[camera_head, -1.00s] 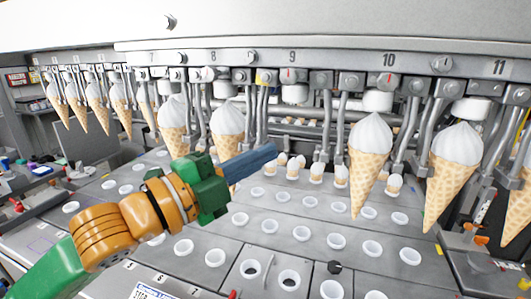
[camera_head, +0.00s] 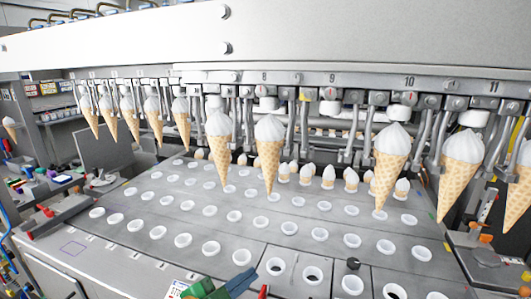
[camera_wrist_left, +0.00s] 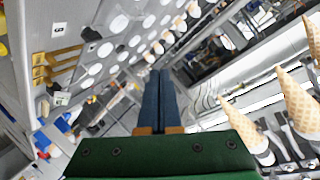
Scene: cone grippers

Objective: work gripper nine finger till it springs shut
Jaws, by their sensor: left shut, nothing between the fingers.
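The number 9 label (camera_head: 332,79) is on the grey rail of the machine. Gripper nine (camera_head: 331,94) hangs below it, with a red mark and a white round piece, and no cone hangs directly under it. Thin grey metal fingers hang around there; I cannot tell which are spread or shut. My left gripper (camera_head: 240,281) shows only at the bottom edge, well below and in front of gripper nine and apart from it. In the left wrist view its blue fingers (camera_wrist_left: 160,98) are together and empty. My right gripper is not in view.
Filled cones hang on both sides, including a cone (camera_head: 269,150) to the left and a cone (camera_head: 390,165) to the right. Below lies a grey plate (camera_head: 300,215) with rows of white-rimmed holes. Small cones stand behind it. A cluttered bench (camera_head: 60,185) is at the left.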

